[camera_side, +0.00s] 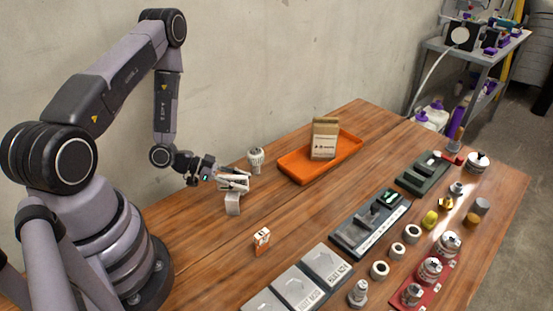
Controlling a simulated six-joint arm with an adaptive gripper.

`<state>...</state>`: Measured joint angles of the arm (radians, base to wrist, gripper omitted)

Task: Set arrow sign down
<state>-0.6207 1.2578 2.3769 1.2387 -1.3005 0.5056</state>
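My gripper (234,180) is low over the left part of the wooden table, pointing right. A pale grey block (233,205) shows directly below its fingers. I cannot tell whether the fingers grip this block or only overlap it in the picture. No arrow can be made out on it. A small orange and white block (262,240) with a dark mark stands upright on the table, below and right of my gripper and apart from it. The mark is too small to read, so I cannot tell which piece is the arrow sign.
A pale ribbed fitting (256,160) stands close behind my gripper. An orange tray (349,148) holds a cardboard box (324,138). Grey panels (326,264), dark trays (369,223), rings and metal fittings crowd the right. Bare table (303,208) lies between.

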